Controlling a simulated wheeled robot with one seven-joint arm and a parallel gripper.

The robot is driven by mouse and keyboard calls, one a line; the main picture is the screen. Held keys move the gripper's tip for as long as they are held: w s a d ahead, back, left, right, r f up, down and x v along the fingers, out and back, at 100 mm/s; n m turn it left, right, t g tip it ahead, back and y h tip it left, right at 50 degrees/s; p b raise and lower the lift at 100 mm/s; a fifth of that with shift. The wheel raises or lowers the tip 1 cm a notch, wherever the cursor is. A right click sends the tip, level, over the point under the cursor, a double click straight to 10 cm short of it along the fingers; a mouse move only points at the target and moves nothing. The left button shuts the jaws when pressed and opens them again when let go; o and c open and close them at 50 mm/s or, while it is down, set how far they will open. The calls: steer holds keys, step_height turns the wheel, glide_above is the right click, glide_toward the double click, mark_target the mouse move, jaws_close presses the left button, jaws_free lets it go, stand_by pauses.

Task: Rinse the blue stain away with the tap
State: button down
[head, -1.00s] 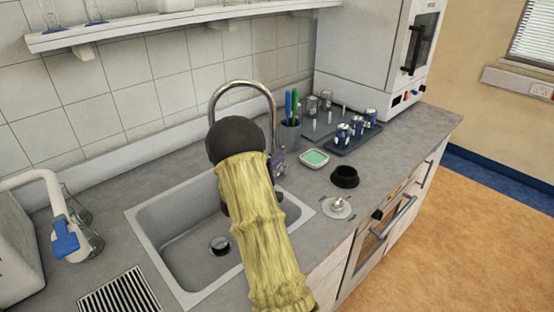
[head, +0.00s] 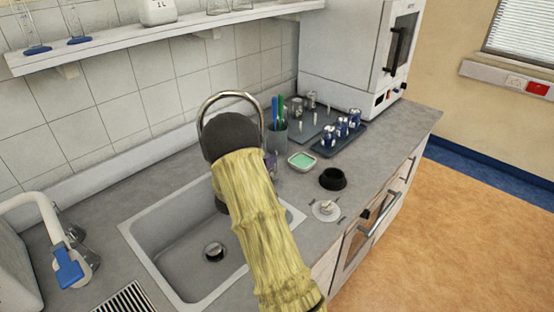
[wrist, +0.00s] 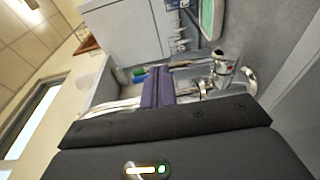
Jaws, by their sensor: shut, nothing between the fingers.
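The chrome tap (head: 236,96) arches over the grey sink (head: 134,240) in the head view. Its chrome body (wrist: 222,72) shows in the wrist view, to the right of my fingers. My gripper (wrist: 164,76) has its purple fingers together, with nothing between them. A small purple part of it (head: 270,163) shows beside the tap in the head view; my sleeved arm hides the rest. I cannot tell whether the fingers touch the tap. I see no blue stain on the visible part of the sink. My arm hides part of the basin. No water is visible.
A pen cup (head: 277,138), a green-filled dish (head: 301,161), a black bowl (head: 333,179) and a tray (head: 353,139) with blue-banded vessels stand right of the sink. A shelf (head: 150,38) runs above.

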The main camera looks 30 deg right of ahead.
steer(key=shift+a, duration=0.1)
stand_by(0.3)
steer(key=v, duration=1.4)
steer(key=shift+f+b, duration=0.15)
steer(key=shift+b, duration=0.2)
